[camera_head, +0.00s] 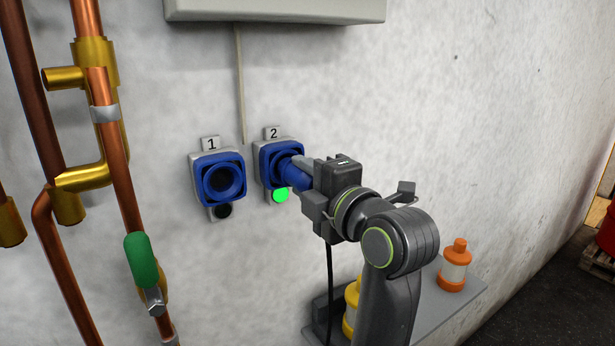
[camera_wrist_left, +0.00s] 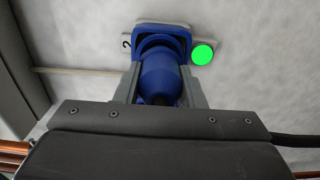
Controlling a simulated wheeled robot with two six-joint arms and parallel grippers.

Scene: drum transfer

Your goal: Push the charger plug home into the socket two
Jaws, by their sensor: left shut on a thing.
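Socket two (camera_head: 279,158) is a blue square socket on the wall under a plate marked 2. It also shows at the top of the left wrist view (camera_wrist_left: 186,31). A green light (camera_head: 280,195) glows below it. The blue charger plug (camera_head: 293,173) is at the opening of socket two, with its front end inside it. In the left wrist view the plug body (camera_wrist_left: 160,77) lies between both fingers. My left gripper (camera_head: 305,174) is shut on the plug, facing the wall. The plug's front end is hidden. My right gripper is not in view.
Socket one (camera_head: 222,180) is empty, with a dark light (camera_head: 223,211) below it. Copper pipes (camera_head: 118,160) with a green-handled valve (camera_head: 141,260) run at the left. A grey shelf (camera_head: 458,298) bears an orange bottle (camera_head: 455,266) and a yellow bottle (camera_head: 352,300). A grey box (camera_head: 275,10) hangs above.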

